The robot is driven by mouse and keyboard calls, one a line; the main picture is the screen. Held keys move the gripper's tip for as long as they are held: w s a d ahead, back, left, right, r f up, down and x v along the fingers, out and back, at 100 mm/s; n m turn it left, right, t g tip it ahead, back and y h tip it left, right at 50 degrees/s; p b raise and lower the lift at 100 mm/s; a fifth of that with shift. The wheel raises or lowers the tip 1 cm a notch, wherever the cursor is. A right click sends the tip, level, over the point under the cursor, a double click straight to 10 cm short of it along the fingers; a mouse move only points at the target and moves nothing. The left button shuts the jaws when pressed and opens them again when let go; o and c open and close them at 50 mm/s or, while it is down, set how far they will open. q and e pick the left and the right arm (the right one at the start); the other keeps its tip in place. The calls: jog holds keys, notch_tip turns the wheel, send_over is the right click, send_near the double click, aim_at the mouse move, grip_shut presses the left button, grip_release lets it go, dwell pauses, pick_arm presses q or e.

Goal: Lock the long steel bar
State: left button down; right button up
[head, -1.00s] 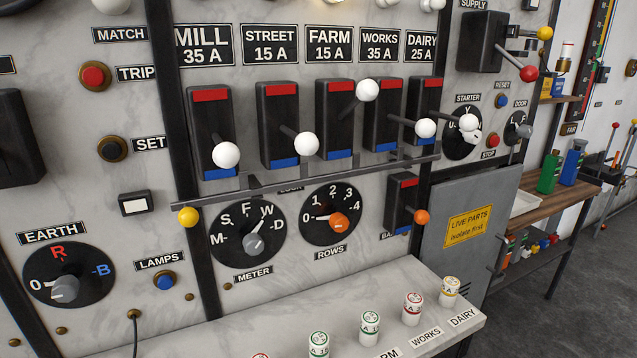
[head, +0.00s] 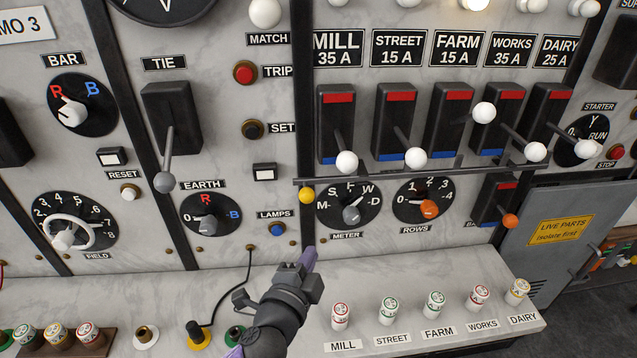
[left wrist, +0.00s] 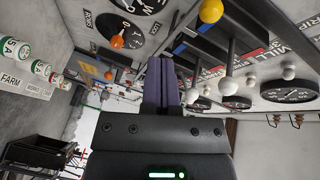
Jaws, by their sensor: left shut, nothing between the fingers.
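The long steel bar (head: 380,176) runs level across the panel just below the row of feeder switches. A yellow ball knob (head: 306,195) is at its left end. The knob also shows at the top of the left wrist view (left wrist: 210,11). My left gripper (head: 308,258) is in front of the panel, below the yellow knob and apart from it. Its purple fingers, also in the left wrist view (left wrist: 160,80), are shut with nothing between them. My right gripper is not in view.
The MILL (head: 346,161) and STREET (head: 415,158) white knobs hang low; the FARM knob (head: 484,113) sits higher. METER (head: 351,213) and ROWS (head: 429,207) dials lie under the bar. A marble ledge (head: 400,290) with several fuses juts out below. An orange knob (head: 510,221) is right.

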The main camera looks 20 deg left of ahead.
pick_arm(q)
jog(key=r+m, duration=0.1)
jog(key=d+r+t+h, duration=0.1)
jog(key=r, duration=0.1)
jog(key=r+m, duration=0.1)
jog(key=shift+w+d+r+m+t, duration=0.15)
jog(key=shift+w+r+m+t, duration=0.15)
jog(key=shift+w+r+t, duration=0.1)
jog(key=w+a, duration=0.3)
jog(key=w, duration=0.6)
jog(key=shift+a+f, duration=0.15)
jog(key=shift+a, duration=0.1)
jog(key=shift+s, duration=0.1)
